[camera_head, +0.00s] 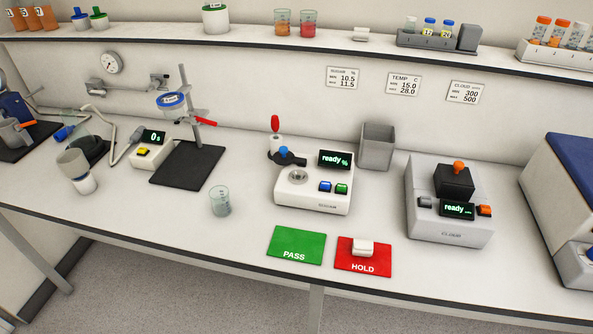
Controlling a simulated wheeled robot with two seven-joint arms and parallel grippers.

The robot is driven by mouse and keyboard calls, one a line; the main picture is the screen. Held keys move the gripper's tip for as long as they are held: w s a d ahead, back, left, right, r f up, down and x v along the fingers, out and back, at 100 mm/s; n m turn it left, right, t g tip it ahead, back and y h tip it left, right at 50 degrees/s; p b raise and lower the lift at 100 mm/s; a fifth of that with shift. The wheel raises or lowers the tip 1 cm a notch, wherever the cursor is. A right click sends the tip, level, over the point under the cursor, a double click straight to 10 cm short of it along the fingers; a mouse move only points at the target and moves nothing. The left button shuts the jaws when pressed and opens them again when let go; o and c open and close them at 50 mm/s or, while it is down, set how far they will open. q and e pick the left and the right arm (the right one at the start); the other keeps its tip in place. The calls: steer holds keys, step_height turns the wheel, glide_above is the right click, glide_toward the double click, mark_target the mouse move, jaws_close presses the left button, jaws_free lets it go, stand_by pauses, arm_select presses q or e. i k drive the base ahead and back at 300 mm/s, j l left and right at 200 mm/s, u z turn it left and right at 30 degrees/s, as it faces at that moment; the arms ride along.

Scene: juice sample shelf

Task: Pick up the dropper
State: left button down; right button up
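A dropper with a red bulb (275,123) stands upright at the back left of the white "ready %" meter (313,190). Its lower part goes into a small pale holder or bottle (275,143), so its tip is hidden. Neither of my grippers shows in the head view.
A dark piece with a blue knob (283,153) sits close in front of the dropper. A glass beaker (220,201) stands left of the meter, and a grey open bin (377,146) behind it to the right. A green PASS mat (296,246) and red HOLD mat (363,268) lie in front.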

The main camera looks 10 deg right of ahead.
mark_target(275, 122)
steer(key=j+z, duration=0.2)
steer(key=z, duration=0.3)
steer(key=j+z, duration=0.45)
steer(key=j, duration=0.55)
steer(key=j+z, duration=0.1)
steer(key=j, duration=0.55)
steer(key=k+j+z, duration=0.1)
steer(key=j, duration=0.6)
steer(key=j+z, duration=0.1)
steer(key=j, duration=0.55)
steer(key=k+j, duration=0.1)
steer(key=j, duration=0.5)
steer(key=k+j, duration=0.1)
steer(key=j, duration=0.45)
steer(key=k+j, duration=0.1)
steer(key=j, duration=0.5)
